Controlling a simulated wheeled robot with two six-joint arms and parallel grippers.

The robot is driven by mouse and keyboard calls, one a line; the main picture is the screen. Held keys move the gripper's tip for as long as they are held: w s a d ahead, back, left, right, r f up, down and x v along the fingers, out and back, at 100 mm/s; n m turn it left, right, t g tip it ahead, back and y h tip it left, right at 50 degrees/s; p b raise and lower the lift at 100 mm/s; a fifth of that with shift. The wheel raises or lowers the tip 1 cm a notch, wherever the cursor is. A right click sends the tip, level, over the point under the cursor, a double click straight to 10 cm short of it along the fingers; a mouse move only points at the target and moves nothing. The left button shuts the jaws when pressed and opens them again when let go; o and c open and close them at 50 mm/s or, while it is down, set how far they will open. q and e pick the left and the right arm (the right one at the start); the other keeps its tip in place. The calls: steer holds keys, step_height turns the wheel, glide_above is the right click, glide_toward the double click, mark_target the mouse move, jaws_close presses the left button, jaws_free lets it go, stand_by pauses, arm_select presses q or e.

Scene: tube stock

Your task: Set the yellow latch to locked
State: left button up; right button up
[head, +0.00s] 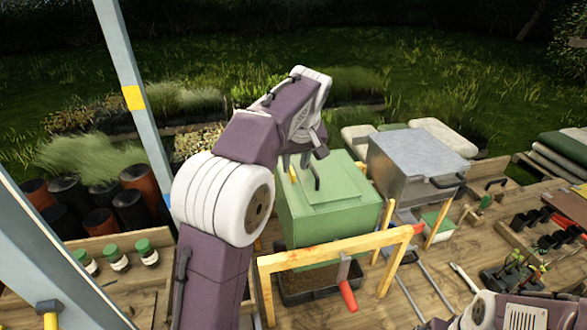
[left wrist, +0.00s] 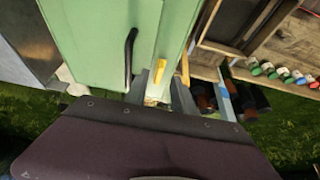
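The green box (head: 325,222) stands on the bench in the middle of the head view, with a dark handle on its top. The yellow latch (head: 293,173) is a small upright bar at the box's left edge. My left gripper (head: 299,160) is just above and beside the latch. In the left wrist view its two fingers (left wrist: 160,91) are apart, with nothing clearly held between them. My right arm shows at the lower right of the head view; its fingers are not clear.
A wooden frame (head: 335,250) with a red-handled tool stands in front of the box. A grey metal box (head: 415,165) stands to its right. Green-capped jars (head: 116,256) and dark pots are at left. A blue-grey post (head: 133,90) rises at left.

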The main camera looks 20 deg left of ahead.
mark_target(292, 172)
arm_select(q)
steer(key=w+a+f, duration=0.1)
steer(key=f, duration=0.1)
steer(key=w+a+f, duration=0.1)
steer(key=shift+w+a+f, duration=0.1)
steer(key=shift+w+f, duration=0.25)
steer(key=shift+f, duration=0.05)
steer(key=shift+s+d+r, duration=0.25)
steer(key=shift+s+d, duration=0.25)
steer(key=shift+s, duration=0.1)
steer(key=c, duration=0.5)
jaws_close()
steer(key=shift+a, duration=0.1)
arm_select(e)
steer(key=shift+w+a+r, duration=0.2)
steer(key=shift+w+r, duration=0.05)
